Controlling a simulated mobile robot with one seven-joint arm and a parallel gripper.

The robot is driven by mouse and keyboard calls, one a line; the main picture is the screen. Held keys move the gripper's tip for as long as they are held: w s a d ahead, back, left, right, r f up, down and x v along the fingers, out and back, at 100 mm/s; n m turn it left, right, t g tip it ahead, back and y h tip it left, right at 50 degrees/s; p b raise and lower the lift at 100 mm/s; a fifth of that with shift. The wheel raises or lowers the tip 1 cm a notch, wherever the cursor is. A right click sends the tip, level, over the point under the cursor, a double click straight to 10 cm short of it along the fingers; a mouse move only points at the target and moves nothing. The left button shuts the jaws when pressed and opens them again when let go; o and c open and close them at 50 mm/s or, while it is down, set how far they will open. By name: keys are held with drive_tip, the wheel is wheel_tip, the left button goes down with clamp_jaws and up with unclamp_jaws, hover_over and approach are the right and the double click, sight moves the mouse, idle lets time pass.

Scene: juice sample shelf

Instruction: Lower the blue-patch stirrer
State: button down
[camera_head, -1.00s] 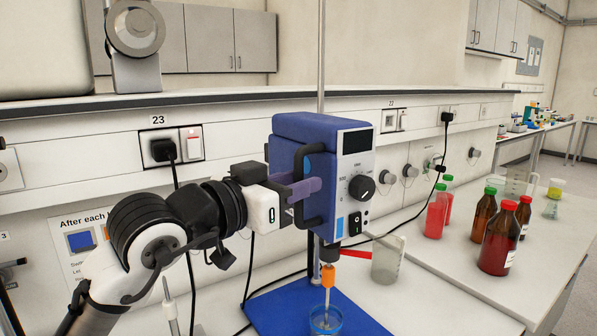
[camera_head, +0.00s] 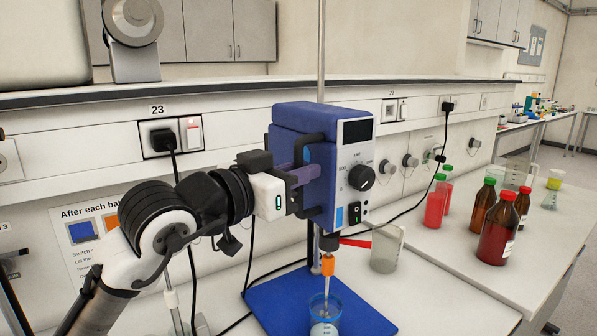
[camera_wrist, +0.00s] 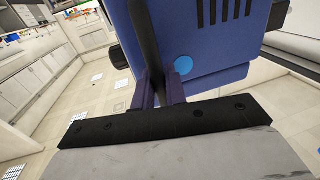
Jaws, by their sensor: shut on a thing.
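The stirrer (camera_head: 312,165) is a blue box with a white front panel, a dark display and a black knob, mounted on a vertical metal pole (camera_head: 321,50). A round blue patch shows on its side in the wrist view (camera_wrist: 183,64). My gripper (camera_head: 300,176) is shut on the black handle (camera_wrist: 146,45) on the stirrer's left side. Below the stirrer, an orange coupling (camera_head: 328,264) carries a thin shaft down to a blue-rimmed clear beaker (camera_head: 324,324) on the blue base plate (camera_head: 275,296). How deep the shaft's end sits is hard to tell.
A grey-clear beaker (camera_head: 386,248) stands right of the base plate. Red and brown bottles (camera_head: 498,232) stand farther right on the bench (camera_head: 450,262). Black cables run behind the stirrer to wall sockets. A ledge (camera_head: 230,90) runs along the wall behind.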

sight(298, 214)
drive_tip(key=shift+d+f+b, duration=0.1)
drive_tip(key=shift+f+b, duration=1.55)
drive_tip(key=shift+f, duration=0.65)
drive_tip(key=c, duration=1.5)
unclamp_jaws()
drive_tip(key=shift+r, duration=0.1)
drive_tip(key=shift+a, duration=0.2)
